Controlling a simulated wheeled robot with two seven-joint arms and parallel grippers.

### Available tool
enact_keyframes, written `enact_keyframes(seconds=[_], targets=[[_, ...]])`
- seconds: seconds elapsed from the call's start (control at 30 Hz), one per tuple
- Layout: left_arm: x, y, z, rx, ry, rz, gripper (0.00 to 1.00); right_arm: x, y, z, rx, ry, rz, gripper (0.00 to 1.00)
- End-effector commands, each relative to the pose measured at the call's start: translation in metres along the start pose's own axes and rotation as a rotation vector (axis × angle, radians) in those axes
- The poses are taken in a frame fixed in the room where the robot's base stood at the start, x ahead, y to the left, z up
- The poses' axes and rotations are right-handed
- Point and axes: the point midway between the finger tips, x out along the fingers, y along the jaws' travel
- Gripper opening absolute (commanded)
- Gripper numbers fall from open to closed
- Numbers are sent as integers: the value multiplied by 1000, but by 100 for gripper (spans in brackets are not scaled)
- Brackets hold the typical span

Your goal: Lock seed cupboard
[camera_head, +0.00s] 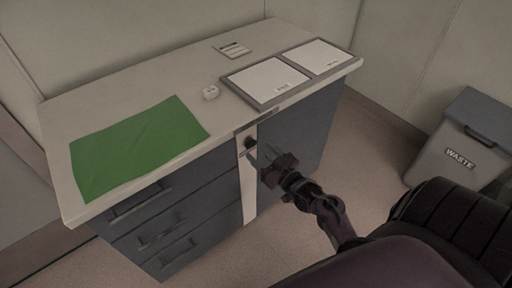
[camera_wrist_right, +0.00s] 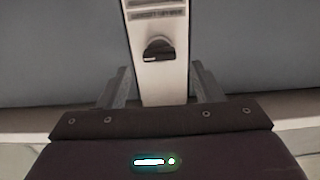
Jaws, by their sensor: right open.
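The seed cupboard (camera_head: 305,130) is the dark grey door section at the right of the bench. A pale vertical strip (camera_head: 248,185) stands beside it, with a dark lock knob (camera_head: 250,143) near its top. The knob also shows in the right wrist view (camera_wrist_right: 159,49), centred ahead of the fingers, on the pale strip. My right gripper (camera_head: 266,152) is open, its fingers pointing at the strip just beside the knob. In the wrist view the fingers (camera_wrist_right: 162,88) lie either side of the strip, with nothing between them touching the knob. My left gripper is not in view.
Dark drawers (camera_head: 175,225) are at the left. A waste bin (camera_head: 458,140) stands at the right.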

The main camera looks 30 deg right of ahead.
Motion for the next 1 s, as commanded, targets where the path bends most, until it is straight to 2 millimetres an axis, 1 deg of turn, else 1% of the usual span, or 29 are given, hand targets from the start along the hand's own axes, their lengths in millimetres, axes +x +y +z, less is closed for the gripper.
enact_keyframes(seconds=[0.03,0.2,0.33,0.53,0.57,0.8,0.9,1.0], targets=[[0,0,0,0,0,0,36,9,0,-1,0,2,-1,60],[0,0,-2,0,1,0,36,27,0,0,1,-1,0,60],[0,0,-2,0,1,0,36,32,0,0,0,-1,0,60],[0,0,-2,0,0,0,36,32,0,1,0,-2,0,60],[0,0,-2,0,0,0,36,32,0,1,0,-2,0,58],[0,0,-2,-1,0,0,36,32,0,1,0,-2,0,27],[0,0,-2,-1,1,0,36,32,0,1,0,-2,0,15],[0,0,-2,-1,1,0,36,32,0,1,-2,-3,0,15]])
